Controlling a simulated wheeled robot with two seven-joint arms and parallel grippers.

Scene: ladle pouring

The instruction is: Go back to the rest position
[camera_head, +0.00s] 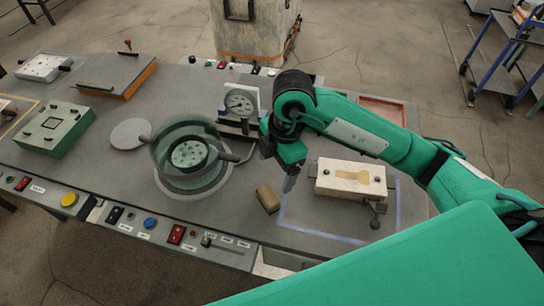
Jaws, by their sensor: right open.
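My right gripper (288,178) hangs over the workbench (215,85), its fingers pointing down and no object visible between them. It is between the round dark pot (190,170) on its left and the pale mould block (350,180) on its right. The small brown block (267,199) lies just below and left of its fingertips, apparently apart from them. The pot has side handles and a perforated disc inside. My left gripper is not in the picture.
A pressure gauge (240,102) stands behind the pot. A green box (55,130) and an orange-edged plate (117,76) are at the left. Buttons and switches line the front edge. A large bin (255,30) stands behind the bench and a blue cart (505,55) at far right.

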